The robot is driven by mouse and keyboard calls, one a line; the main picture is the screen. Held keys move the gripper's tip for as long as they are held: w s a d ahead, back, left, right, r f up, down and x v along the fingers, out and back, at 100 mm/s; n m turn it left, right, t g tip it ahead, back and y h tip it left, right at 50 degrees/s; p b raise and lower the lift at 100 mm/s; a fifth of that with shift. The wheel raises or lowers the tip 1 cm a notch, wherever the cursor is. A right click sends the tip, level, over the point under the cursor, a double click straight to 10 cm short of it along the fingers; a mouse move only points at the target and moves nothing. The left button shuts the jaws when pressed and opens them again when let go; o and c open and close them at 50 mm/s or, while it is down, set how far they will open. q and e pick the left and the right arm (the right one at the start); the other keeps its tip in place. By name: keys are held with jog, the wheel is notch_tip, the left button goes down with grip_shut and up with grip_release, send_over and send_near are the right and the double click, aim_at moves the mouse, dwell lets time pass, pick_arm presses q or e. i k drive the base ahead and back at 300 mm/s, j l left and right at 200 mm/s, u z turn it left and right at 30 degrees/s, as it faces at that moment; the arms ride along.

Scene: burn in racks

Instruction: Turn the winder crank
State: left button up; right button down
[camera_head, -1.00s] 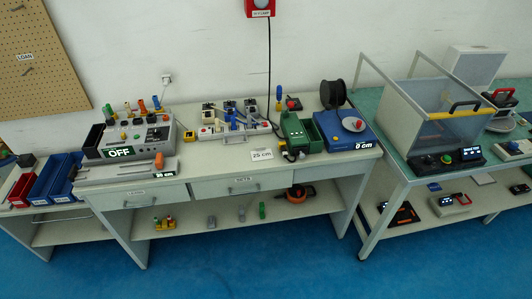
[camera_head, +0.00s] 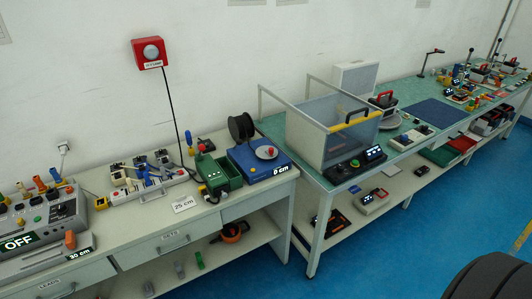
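The winder (camera_head: 258,169) is a blue box near the right end of the white bench, with a display reading "0 cm". A grey disc (camera_head: 266,152) with a small red knob (camera_head: 271,150) sits on its top and looks like the crank. A black spool (camera_head: 241,128) stands upright at its back. A white card reading "25 cm" (camera_head: 184,204) lies on the bench to its left. Neither of my grippers shows in the view.
A green machine with a tray (camera_head: 217,174) stands directly left of the winder. A clear-walled enclosure (camera_head: 330,133) stands on the green-topped bench to the right. Blue floor (camera_head: 400,240) is open in front of the benches. A dark rounded shape fills the lower right corner.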

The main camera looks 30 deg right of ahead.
aim_at(264, 152)
jog(key=k+l+z, duration=0.15)
jog(key=l, duration=0.2)
jog(key=k+l+z, duration=0.15)
jog(key=l, duration=0.25)
jog(key=k+l+z, duration=0.15)
jog(key=l, duration=0.25)
